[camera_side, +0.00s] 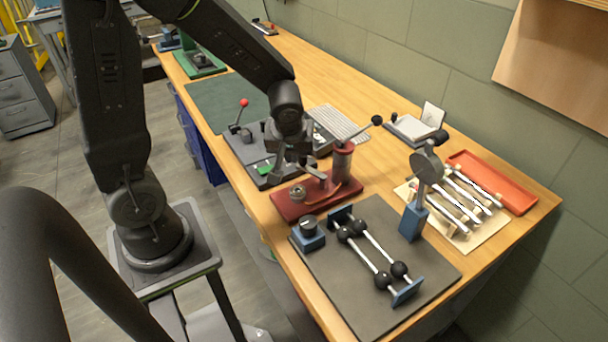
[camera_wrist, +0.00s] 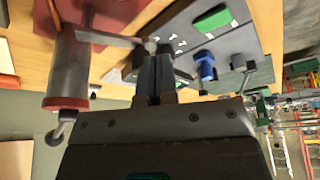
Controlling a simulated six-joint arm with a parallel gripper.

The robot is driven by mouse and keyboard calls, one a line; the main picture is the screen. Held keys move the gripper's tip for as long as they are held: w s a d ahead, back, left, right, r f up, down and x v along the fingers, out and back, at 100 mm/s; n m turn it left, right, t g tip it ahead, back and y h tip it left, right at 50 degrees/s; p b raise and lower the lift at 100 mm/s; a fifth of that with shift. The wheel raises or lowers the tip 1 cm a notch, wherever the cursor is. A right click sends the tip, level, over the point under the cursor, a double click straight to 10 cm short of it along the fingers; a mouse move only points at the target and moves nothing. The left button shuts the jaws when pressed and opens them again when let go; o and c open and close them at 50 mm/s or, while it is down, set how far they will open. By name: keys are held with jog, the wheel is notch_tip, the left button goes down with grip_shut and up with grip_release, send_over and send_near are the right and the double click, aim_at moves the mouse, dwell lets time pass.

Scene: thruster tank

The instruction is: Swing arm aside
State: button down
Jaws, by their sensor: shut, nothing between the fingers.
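The red fixture has a red base (camera_side: 305,199) on the bench and an upright grey post with a red collar (camera_side: 343,160). A grey swing arm (camera_side: 313,172) reaches sideways from the post; it also shows in the wrist view (camera_wrist: 108,39), running from the post (camera_wrist: 70,65) toward my fingertips. My gripper (camera_side: 290,163) is above the left part of the red base, near the arm's free end. In the wrist view my gripper's fingers (camera_wrist: 156,62) are together and empty, close beside the arm's tip. I cannot tell whether they touch it.
A dark panel (camera_side: 245,150) with a red-knobbed lever (camera_side: 243,103) and a green block lies behind my gripper. A black-knobbed handle (camera_side: 376,121) sticks out from the post. In front are a grey mat (camera_side: 390,315) with rods and black balls, and a blue stand (camera_side: 413,222).

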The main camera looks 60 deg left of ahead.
jog(key=s, duration=0.4)
jog(key=shift+d, duration=0.25)
jog(key=s+r, duration=0.3)
jog(key=r, duration=0.6)
jog(key=shift+s+d+r, duration=0.15)
jog(key=shift+s+d, duration=0.1)
jog(key=shift+s, duration=0.05)
jog(key=s+d+r+m+t+h, duration=0.3)
jog(key=d+r+m, duration=0.3)
jog(key=m, duration=0.5)
jog(key=shift+s+d+h, duration=0.3)
jog(key=shift+s+d, duration=0.05)
jog(key=shift+d, duration=0.85)
